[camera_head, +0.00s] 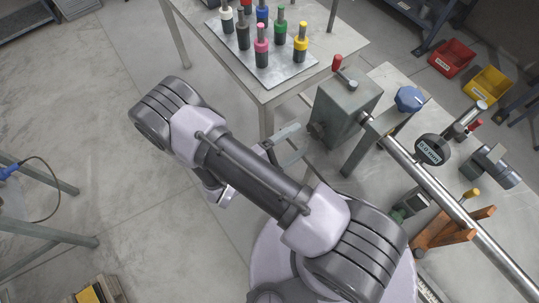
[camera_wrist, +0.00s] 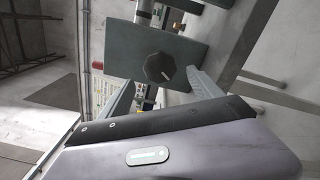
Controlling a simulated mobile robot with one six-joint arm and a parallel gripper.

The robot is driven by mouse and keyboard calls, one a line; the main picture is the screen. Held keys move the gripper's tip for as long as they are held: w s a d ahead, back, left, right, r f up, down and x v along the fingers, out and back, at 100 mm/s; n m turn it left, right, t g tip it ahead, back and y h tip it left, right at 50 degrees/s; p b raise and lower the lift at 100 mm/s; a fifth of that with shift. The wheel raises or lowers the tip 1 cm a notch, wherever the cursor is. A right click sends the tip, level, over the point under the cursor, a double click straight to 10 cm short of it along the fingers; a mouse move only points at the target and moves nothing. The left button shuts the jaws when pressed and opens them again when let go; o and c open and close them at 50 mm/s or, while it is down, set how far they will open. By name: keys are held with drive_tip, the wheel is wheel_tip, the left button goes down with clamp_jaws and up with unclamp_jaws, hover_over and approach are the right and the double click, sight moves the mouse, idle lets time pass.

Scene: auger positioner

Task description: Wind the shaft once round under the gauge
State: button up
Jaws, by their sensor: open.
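A grey-green box (camera_head: 348,106) stands on the workbench with a dark many-sided knob (camera_head: 317,130) on its near-left face. In the wrist view the knob (camera_wrist: 159,68) has a white mark and lies ahead between the fingertips. My gripper (camera_head: 301,141) is open and empty, with its fingers pointing at that face; I cannot tell whether they touch the knob. In the wrist view my gripper (camera_wrist: 159,80) has one finger on each side of the knob. The silver shaft (camera_head: 405,160) runs from the box to the lower right. The round gauge (camera_head: 432,149) above it reads 0.0 mm.
A red-handled lever (camera_head: 338,63) stands on the box. A blue knob (camera_head: 408,98) and an orange support (camera_head: 455,228) are along the shaft. A table with coloured-handled tools (camera_head: 261,45) is behind. Red (camera_head: 452,57) and yellow (camera_head: 488,84) bins lie far right. Open floor is left.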

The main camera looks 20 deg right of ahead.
drive_tip(key=p+v, duration=0.1)
drive_tip(key=v, duration=0.9)
drive_tip(key=shift+a, duration=0.1)
drive_tip(key=s+r+m+y, duration=0.3)
drive_tip(key=r+m+y, duration=0.4)
drive_tip(key=r, duration=0.8)
drive_tip(key=s+d+r+m+y+b, duration=0.1)
drive_tip(key=s+r+m+y, duration=0.2)
drive_tip(key=r+m+y, duration=0.4)
wheel_tip(320, 180, up, 8)
drive_tip(key=y, duration=0.5)
drive_tip(key=shift+d, duration=0.2)
drive_tip(key=shift+r, duration=0.15)
